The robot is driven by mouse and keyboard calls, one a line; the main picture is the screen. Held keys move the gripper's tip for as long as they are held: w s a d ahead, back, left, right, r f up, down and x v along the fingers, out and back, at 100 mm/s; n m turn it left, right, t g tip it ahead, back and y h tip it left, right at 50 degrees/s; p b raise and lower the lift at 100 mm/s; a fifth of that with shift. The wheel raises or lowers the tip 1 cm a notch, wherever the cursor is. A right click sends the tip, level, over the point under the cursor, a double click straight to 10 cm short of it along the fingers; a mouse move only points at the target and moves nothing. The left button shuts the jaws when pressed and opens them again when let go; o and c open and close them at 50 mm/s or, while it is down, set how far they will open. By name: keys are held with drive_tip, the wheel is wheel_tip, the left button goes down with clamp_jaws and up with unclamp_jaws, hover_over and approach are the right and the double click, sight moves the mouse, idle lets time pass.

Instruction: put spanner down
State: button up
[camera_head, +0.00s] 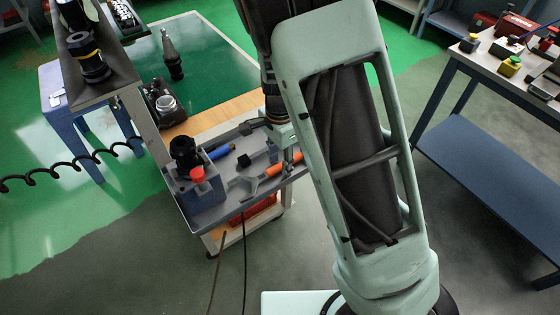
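A tool with a grey open-jawed head and an orange handle, which looks like the spanner (272,170), lies low over the grey top tray of the tooling cart (225,207). Its head points to the lower left and its handle to the upper right. My gripper (289,165) points down at the orange handle, with a pale finger crossing it. Whether the fingers are closed around the handle or apart cannot be made out. I cannot tell whether the spanner touches the tray. My arm covers the cart's right side and part of the gripper.
On the tray are a blue-handled tool (219,152), a small black block (243,160) and a grey box with a red knob (197,174). A green-topped bench (205,75) stands behind. A blue-shelved table (490,165) stands right. A coiled black cable (65,166) hangs left.

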wheel_tip(320, 180, up, 12)
idle(0.7)
